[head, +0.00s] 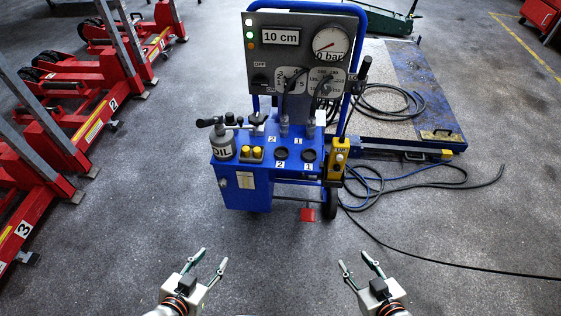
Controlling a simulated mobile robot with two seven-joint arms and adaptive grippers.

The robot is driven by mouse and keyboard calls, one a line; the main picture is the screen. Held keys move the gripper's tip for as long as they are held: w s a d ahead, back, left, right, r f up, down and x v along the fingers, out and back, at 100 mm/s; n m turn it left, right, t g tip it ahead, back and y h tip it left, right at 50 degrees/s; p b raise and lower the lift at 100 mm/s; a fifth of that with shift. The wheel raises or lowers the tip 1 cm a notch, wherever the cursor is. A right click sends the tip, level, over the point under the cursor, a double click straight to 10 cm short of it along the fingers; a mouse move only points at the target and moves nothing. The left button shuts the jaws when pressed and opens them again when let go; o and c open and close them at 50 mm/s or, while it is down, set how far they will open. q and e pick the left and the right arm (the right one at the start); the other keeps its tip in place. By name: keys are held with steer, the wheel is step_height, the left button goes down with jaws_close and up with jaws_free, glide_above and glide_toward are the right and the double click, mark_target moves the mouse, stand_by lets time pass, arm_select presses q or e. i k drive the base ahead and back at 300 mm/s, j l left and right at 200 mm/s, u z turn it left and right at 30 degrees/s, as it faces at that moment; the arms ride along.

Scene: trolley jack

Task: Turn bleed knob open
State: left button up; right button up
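A blue trolley (242,194) stands upright in the middle of the head view. Its grey panel (290,52) carries a display (281,37) reading "10 cm", a round gauge (331,42) labelled "0 bar" and a dark selector knob (262,79) under "OFF". A black-topped knob (257,118) and a dark lever (207,122) sit on the lower deck. I cannot tell which of these is the bleed knob. My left gripper (212,257) is open and empty, in front of and below the trolley. My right gripper (354,258) is also open and empty, apart from the trolley.
A grey oil can (222,143) and yellow buttons (251,153) are on the deck. A yellow pendant (338,158) hangs at its right side. Black hoses (440,186) lie on the floor at right. A blue platform (425,90) stands behind. Red lifting units (48,140) line the left.

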mark_target(223, 182)
steer(key=k+l+u, duration=0.15)
steer(key=k+l, duration=0.3)
steer(key=k+l+u, duration=0.2)
steer(key=k+l, duration=0.2)
steer(key=k, duration=0.15)
